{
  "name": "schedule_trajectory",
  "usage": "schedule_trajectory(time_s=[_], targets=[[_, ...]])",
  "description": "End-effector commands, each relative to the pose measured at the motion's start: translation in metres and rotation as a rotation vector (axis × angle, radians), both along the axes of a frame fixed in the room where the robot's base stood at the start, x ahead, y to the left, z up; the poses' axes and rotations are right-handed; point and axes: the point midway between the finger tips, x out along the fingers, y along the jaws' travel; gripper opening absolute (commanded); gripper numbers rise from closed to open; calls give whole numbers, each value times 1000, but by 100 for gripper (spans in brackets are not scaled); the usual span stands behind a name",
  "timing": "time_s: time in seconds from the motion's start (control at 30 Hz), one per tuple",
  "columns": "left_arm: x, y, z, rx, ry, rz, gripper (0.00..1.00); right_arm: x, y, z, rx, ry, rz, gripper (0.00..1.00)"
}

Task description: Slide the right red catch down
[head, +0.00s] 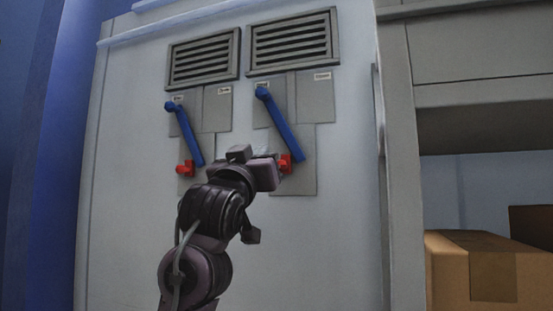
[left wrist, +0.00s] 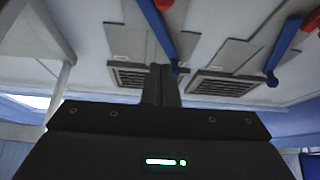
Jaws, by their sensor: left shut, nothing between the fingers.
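The right red catch (head: 285,163) sits on the right grey panel, beside the lower end of the right blue lever (head: 280,125). My left gripper (head: 277,173) is in front of the cabinet at this catch and partly covers it; I cannot tell whether they touch. In the left wrist view, which looks upside down, its fingers (left wrist: 164,85) are together and empty. There the right red catch (left wrist: 163,4) shows at the top edge, near the right blue lever (left wrist: 157,32). My right gripper is not in view.
The left red catch (head: 185,168) and left blue lever (head: 186,135) are on the left panel. Two vents (head: 203,60) sit above. A shelf unit (head: 400,150) with a cardboard box (head: 447,270) stands at right. The cabinet front (head: 330,250) below is bare.

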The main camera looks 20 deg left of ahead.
Motion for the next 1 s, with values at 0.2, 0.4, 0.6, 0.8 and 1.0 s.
schedule_trajectory(time_s=[0.2, 0.4, 0.6, 0.8, 1.0], targets=[[10, 0, 8, 1, 2, 0, 0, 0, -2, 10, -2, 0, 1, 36], [41, 0, 31, 1, 5, 2, 0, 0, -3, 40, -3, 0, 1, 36], [79, -1, 53, 1, 4, 2, 0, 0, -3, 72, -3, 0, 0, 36], [92, -2, 32, 3, 5, 1, 0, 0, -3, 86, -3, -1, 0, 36], [94, -3, 16, 1, 1, 0, 0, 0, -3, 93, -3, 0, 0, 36]])
